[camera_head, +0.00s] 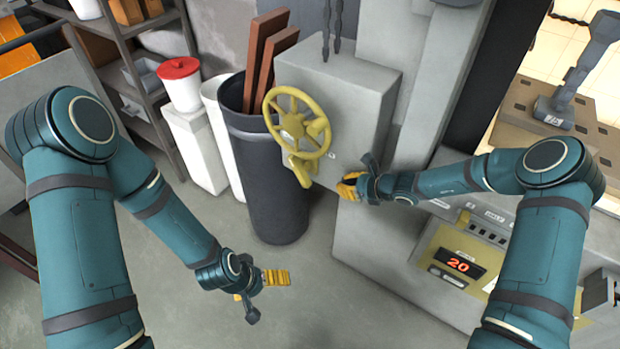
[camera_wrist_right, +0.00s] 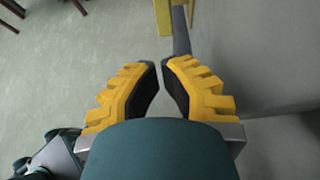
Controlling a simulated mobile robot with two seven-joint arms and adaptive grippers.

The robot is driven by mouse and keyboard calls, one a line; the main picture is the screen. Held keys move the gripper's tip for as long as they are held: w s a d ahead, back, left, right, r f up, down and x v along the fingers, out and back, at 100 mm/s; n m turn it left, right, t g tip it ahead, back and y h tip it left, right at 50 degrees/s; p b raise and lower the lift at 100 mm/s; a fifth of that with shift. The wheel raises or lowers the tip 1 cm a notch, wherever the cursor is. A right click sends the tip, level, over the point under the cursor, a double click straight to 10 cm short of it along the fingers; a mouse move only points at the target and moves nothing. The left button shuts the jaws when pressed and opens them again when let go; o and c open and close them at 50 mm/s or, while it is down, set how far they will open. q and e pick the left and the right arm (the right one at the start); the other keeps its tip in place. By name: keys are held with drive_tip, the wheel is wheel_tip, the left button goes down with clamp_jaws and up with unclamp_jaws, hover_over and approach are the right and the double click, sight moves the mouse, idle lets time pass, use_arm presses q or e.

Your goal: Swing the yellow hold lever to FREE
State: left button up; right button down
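A yellow lever (camera_head: 301,169) hangs below a yellow handwheel (camera_head: 299,123) on the front of a grey box. My right gripper (camera_head: 347,186) is just right of the lever, near the box's lower edge, and looks apart from it. In the right wrist view its fingertips (camera_wrist_right: 162,68) are close together with a narrow gap, and nothing is visible between them. A grey bar (camera_wrist_right: 180,38) runs beyond the tips beside a yellow part at the top edge. Lever markings are unreadable. My left gripper (camera_head: 275,277) is low over the floor, apart from everything; its finger gap is hidden.
A dark bin (camera_head: 270,195) holding brown boards stands behind and left of the wheel. A panel with a red "20" display (camera_head: 459,264) is below right of the box. Shelving (camera_head: 140,55) stands at back left. Floor around my left gripper is clear.

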sight(307, 183)
idle(0.3)
drive_tip(key=b+x, duration=0.1)
drive_tip(key=x, duration=1.3)
